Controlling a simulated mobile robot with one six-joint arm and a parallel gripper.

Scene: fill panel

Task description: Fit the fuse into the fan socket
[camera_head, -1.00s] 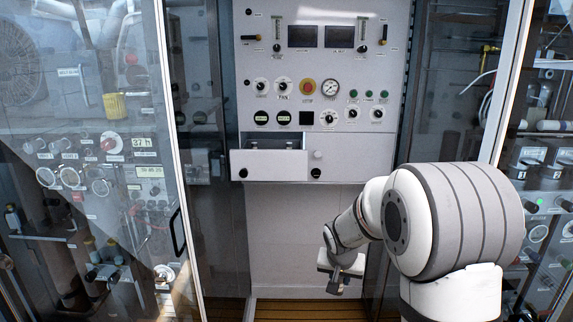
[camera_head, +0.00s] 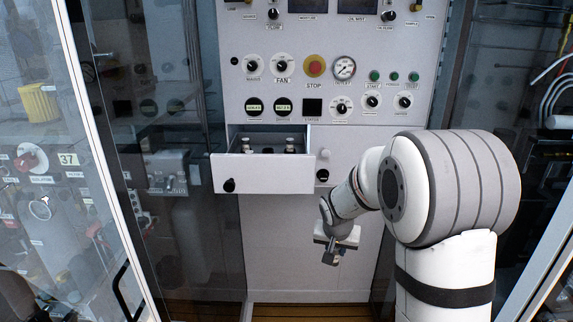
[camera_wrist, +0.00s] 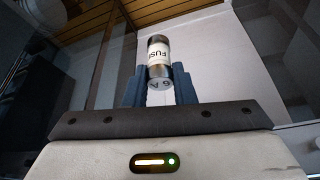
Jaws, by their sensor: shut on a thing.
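My gripper (camera_head: 332,255) hangs in front of the lower panel, below and to the right of an open drawer (camera_head: 263,173). In the wrist view its two blue-grey fingers (camera_wrist: 160,82) are shut on a fuse (camera_wrist: 158,58). The fuse is a short cylinder with metal ends, a white band reading "FUSE", and "6 A" on the near end. In the head view the fuse cannot be made out. Small light-topped parts and dark fittings show inside the drawer; I cannot tell which is the fan socket. The drawer front hides their lower parts.
A glass door (camera_head: 75,170) stands at the left. A closed compartment front with a black knob (camera_head: 322,175) is right of the drawer.

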